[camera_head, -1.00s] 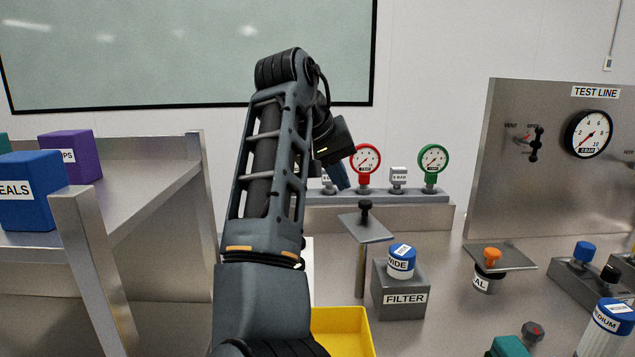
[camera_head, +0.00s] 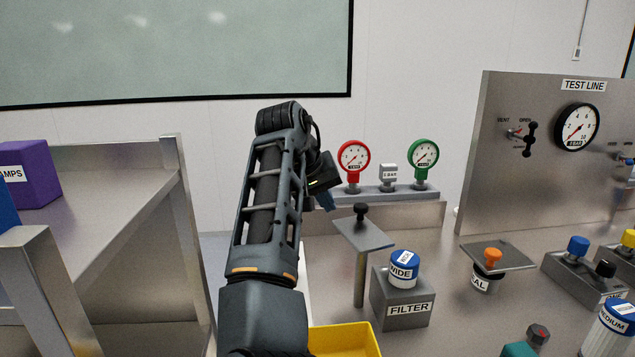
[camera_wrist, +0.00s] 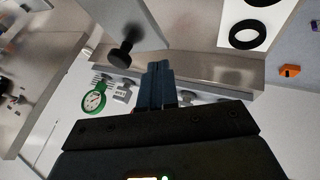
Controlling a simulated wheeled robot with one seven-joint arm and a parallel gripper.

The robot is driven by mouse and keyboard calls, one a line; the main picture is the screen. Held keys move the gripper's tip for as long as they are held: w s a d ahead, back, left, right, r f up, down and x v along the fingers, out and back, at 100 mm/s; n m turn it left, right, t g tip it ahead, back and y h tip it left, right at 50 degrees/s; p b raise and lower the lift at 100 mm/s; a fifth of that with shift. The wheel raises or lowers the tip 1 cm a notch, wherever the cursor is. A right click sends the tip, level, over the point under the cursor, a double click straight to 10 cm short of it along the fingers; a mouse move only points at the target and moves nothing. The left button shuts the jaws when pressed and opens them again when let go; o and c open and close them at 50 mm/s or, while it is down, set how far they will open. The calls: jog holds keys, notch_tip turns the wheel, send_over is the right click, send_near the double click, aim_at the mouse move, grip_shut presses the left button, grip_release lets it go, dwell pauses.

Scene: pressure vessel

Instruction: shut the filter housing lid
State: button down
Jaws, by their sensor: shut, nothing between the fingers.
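The filter housing (camera_head: 402,308) is a grey box labelled FILTER. A blue-capped cartridge (camera_head: 404,262) marked WIDE stands in its top, uncovered. The lid appears to be the flat grey plate (camera_head: 372,238) with a black knob (camera_head: 361,212), on a post at the housing's left, swung away from its top. The wrist view also shows a plate (camera_wrist: 146,22) and black knob (camera_wrist: 125,48), close to the fingers but apart. My gripper (camera_head: 328,204) is shut and empty, left of the lid; its fingertips (camera_wrist: 159,68) show in the wrist view.
Behind the lid is a rack with a red gauge (camera_head: 354,158) and a green gauge (camera_head: 424,156). A second plate with an orange knob (camera_head: 492,254) is at the right. A yellow tray (camera_head: 345,340) is in front, and a metal shelf (camera_head: 110,190) stands left.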

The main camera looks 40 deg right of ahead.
aim_at(344, 222)
jog(key=shift+s+d+f+p, duration=0.1)
jog(key=shift+s+d+p, duration=0.15)
jog(key=shift+d, duration=0.35)
jog(key=shift+s+d+p, duration=0.1)
jog(key=shift+s+d, duration=0.25)
jog(key=shift+d, duration=0.2)
jog(key=shift+s+d+f, duration=0.2)
jog(key=shift+s+d, duration=0.15)
jog(key=shift+d, duration=0.25)
jog(key=shift+d, duration=0.1)
